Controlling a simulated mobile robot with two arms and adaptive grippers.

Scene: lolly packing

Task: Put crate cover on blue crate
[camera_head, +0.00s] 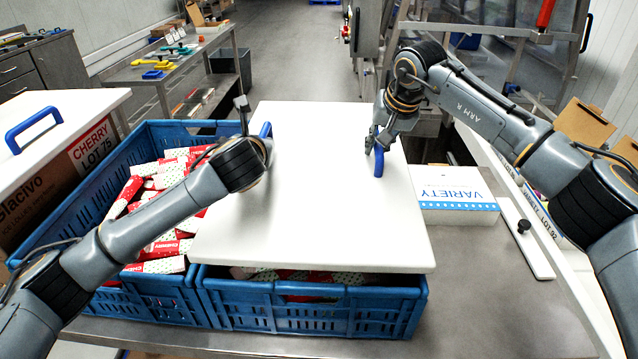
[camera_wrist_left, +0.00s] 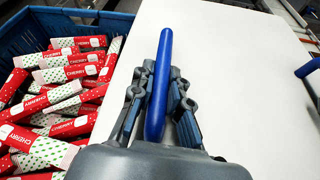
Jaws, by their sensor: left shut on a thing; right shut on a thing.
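The white crate cover (camera_head: 310,215) lies over the right-hand blue crate (camera_head: 310,308) in the head view. It has a blue handle on each side. My right gripper (camera_head: 374,147) is shut on the right blue handle (camera_head: 379,160). My left gripper (camera_wrist_left: 158,105) is shut on the left blue handle (camera_wrist_left: 160,75), seen in the left wrist view; in the head view my left arm hides most of that gripper. A dark gap with red packs shows between the cover's front edge and the crate rim, so I cannot tell whether the cover touches the rim.
A second blue crate (camera_head: 150,300) at the left is open and full of red and white cherry packs (camera_head: 155,267). A white VARIETY box (camera_head: 455,195) stands at the right. Another white cover with a blue handle (camera_head: 32,125) is at far left. The bench front right is clear.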

